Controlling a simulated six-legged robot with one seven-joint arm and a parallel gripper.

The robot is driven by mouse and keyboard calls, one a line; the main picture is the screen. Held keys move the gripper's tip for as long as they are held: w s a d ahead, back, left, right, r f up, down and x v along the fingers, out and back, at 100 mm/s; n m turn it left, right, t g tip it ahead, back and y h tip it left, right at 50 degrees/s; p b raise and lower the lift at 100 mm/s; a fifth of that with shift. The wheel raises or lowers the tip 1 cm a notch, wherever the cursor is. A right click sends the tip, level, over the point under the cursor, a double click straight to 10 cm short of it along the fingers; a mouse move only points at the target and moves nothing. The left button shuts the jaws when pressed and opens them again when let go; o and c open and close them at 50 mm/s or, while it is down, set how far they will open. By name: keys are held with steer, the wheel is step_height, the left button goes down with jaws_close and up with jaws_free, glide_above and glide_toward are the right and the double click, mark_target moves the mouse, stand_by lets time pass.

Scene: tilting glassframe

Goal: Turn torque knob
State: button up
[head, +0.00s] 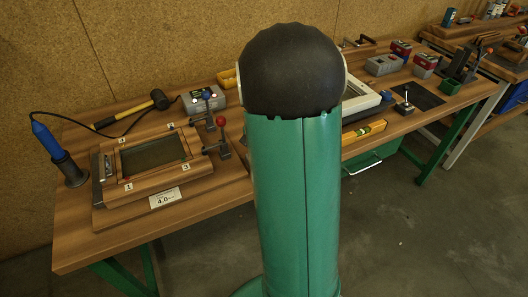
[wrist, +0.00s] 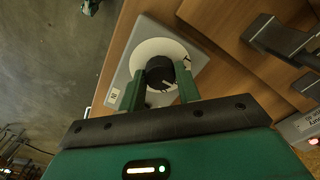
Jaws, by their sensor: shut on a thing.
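The black torque knob (wrist: 160,73) shows in the wrist view, with white marks on it. It sits on a round white dial (wrist: 186,54) on a grey plate (wrist: 147,32). My gripper (wrist: 159,84) has one green finger on each side of the knob and is shut on it. The finger ends partly hide the lower dial. In the head view I cannot make out the knob or my gripper; my own green arm covers the middle.
In the wrist view a dark grey clamp-like part (wrist: 278,38) stands to the right. In the head view the bench holds a wooden frame fixture (head: 152,155), a mallet (head: 135,110), a blue corded driver (head: 48,140) and a grey box (head: 203,100).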

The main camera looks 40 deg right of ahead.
steer(key=m, duration=0.4)
steer(key=shift+m, duration=2.3)
steer(key=o, duration=1)
step_height(320, 180, up, 14)
steer(key=shift+f, duration=0.1)
